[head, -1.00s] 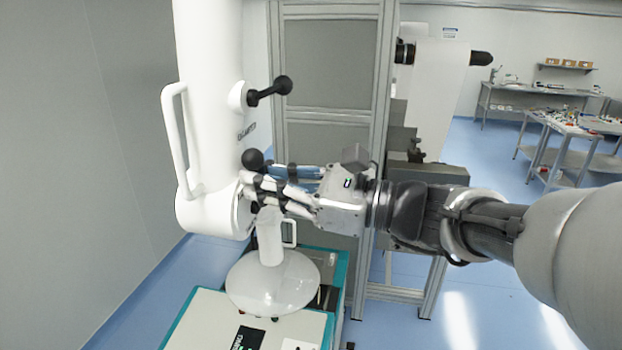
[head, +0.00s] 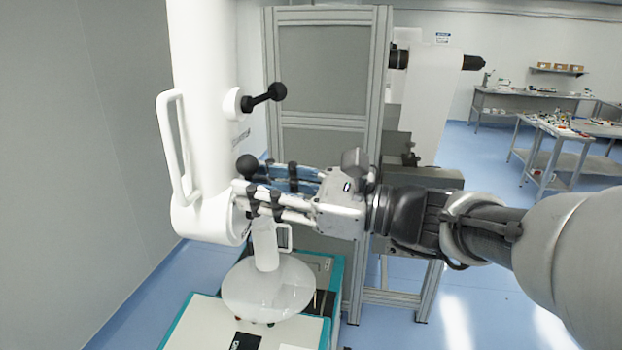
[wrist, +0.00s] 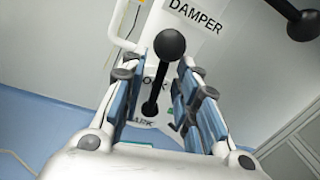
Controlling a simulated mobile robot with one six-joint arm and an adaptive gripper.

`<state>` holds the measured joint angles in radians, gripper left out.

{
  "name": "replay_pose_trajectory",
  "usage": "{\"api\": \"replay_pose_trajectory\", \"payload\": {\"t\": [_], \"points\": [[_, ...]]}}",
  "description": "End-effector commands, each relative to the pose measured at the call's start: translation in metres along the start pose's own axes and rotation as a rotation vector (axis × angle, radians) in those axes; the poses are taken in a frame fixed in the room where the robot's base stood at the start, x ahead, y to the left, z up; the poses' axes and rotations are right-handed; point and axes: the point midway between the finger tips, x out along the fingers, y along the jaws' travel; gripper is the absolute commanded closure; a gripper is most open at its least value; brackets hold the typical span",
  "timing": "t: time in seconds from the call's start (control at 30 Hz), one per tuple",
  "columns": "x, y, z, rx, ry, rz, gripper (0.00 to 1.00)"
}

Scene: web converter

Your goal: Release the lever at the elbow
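The elbow lever is a black rod with a ball end (head: 247,166), low on the white arm (head: 205,110) at its elbow. In the wrist view the lever (wrist: 169,45) stands between my fingers, tilted to the right, its ball up between the fingertips. My gripper (head: 250,188) is at the elbow, reaching in from the right. In the wrist view its fingers (wrist: 155,72) are apart, with gaps to the rod on both sides. The lettering around the lever's base is partly hidden.
A second black ball lever (head: 277,91) sticks out higher on the white arm, at upper right in the wrist view (wrist: 303,20). A DAMPER label (wrist: 195,14) is above. A white handle (head: 168,145) is on the arm's left. A clear disc (head: 268,290) lies below; a grey-framed cabinet (head: 325,75) stands behind.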

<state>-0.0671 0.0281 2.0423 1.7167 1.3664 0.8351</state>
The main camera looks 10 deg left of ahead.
Motion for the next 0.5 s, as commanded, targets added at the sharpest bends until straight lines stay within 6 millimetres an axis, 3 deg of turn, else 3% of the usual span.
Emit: {"api": "replay_pose_trajectory", "payload": {"t": [0.5], "points": [[-0.098, -0.002, 0.0, -0.001, 0.001, -0.006, 0.71]]}}
